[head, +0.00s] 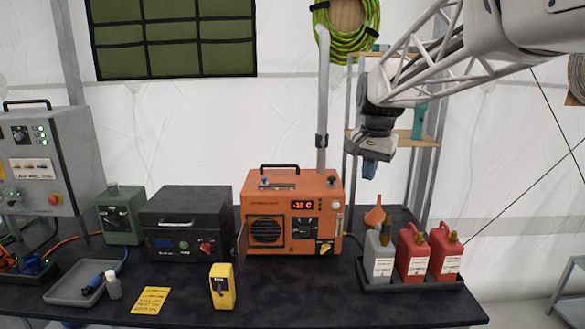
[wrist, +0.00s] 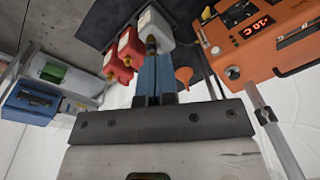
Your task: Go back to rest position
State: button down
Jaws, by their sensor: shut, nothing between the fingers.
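My gripper (head: 370,168) hangs in the air above the right part of the table, over the tray of jugs and right of the orange heater unit (head: 262,188). Its blue fingers point down and are shut with nothing between them. In the wrist view my gripper (wrist: 155,58) shows its blue fingers together, in front of the jugs and clear of them. The orange unit is also at upper right in the wrist view (wrist: 255,45), with a lit red display.
A black tray (head: 412,282) holds a grey jug (head: 380,258) and two red jugs (head: 412,254). An orange funnel (head: 376,216) stands behind. A dark box (head: 185,220), yellow device (head: 222,287), yellow card (head: 151,300) and grey tray (head: 62,294) are left. A shelf (head: 400,137) stands behind my gripper.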

jog(key=s+f+n, duration=0.2)
jog(key=s+f, duration=0.3)
jog(key=s, duration=0.6)
jog(key=s+f+n+t, duration=0.1)
jog(key=s+f, duration=0.3)
jog(key=s, duration=0.8)
jog(key=s+f+n, duration=0.3)
jog(key=s+f, duration=0.2)
jog(key=s, duration=0.6)
jog(key=shift+s+d+f+t+h, duration=0.2)
jog(key=shift+s+f+t+h, duration=0.1)
jog(key=shift+f, duration=0.05)
